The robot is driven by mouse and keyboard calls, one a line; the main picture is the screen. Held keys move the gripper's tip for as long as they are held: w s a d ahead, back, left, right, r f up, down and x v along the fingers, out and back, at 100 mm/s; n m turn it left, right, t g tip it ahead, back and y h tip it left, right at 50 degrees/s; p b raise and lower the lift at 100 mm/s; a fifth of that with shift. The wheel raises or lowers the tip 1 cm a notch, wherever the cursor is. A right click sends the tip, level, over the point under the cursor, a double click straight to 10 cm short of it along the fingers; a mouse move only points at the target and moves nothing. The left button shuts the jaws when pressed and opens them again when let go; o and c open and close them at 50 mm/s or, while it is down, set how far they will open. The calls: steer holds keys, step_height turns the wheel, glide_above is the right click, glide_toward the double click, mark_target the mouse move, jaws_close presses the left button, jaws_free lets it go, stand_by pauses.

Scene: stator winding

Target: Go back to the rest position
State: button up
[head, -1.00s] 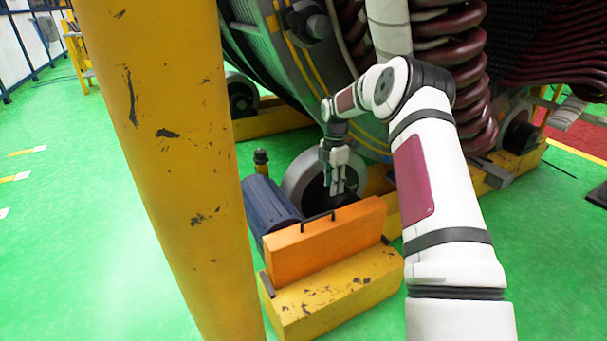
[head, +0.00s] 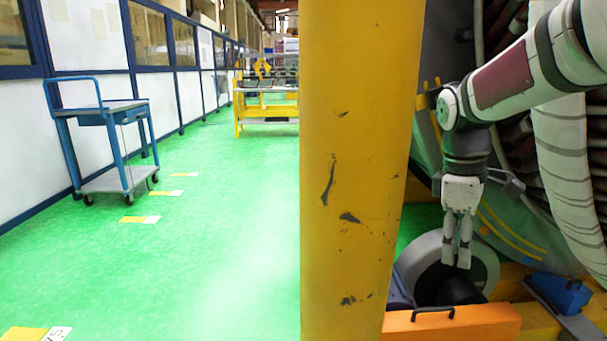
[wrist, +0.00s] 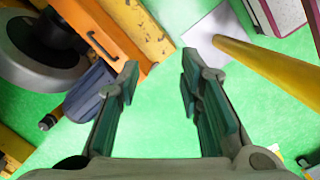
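My gripper (head: 457,262) hangs fingers-down at the right of the head view, above the orange box and in front of a grey wheel (head: 418,262). In the wrist view its two fingers (wrist: 160,75) are spread apart with nothing between them, over green floor. My white arm reaches in from the upper right of the head view. No rest marker shows.
A yellow scuffed pillar (head: 352,170) stands close left of my gripper. Below are the orange box (head: 455,324) and a blue object (head: 566,294). The stator machine (head: 480,50) fills the right.

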steer(key=s+a+r+m, duration=0.2)
steer(key=s+a+m, duration=0.1)
steer(key=s, duration=0.6)
steer(key=s+a+r+m, duration=0.1)
steer(key=s+a+m, duration=0.2)
steer(key=s, duration=0.6)
steer(key=s+a+f+m+y, duration=0.1)
steer(key=s+f+m, duration=0.1)
steer(key=s, duration=0.5)
steer(key=s+a+f+m+y, duration=0.1)
steer(key=s+a+f+m, duration=0.15)
steer(key=s, duration=0.45)
step_height(320, 180, up, 36)
steer(key=d+t+p, duration=0.1)
steer(key=t+p, duration=0.3)
steer(key=p, duration=3)
steer(key=shift+d+t, duration=0.15)
steer(key=shift+t, duration=0.25)
steer(key=shift+w, duration=0.1)
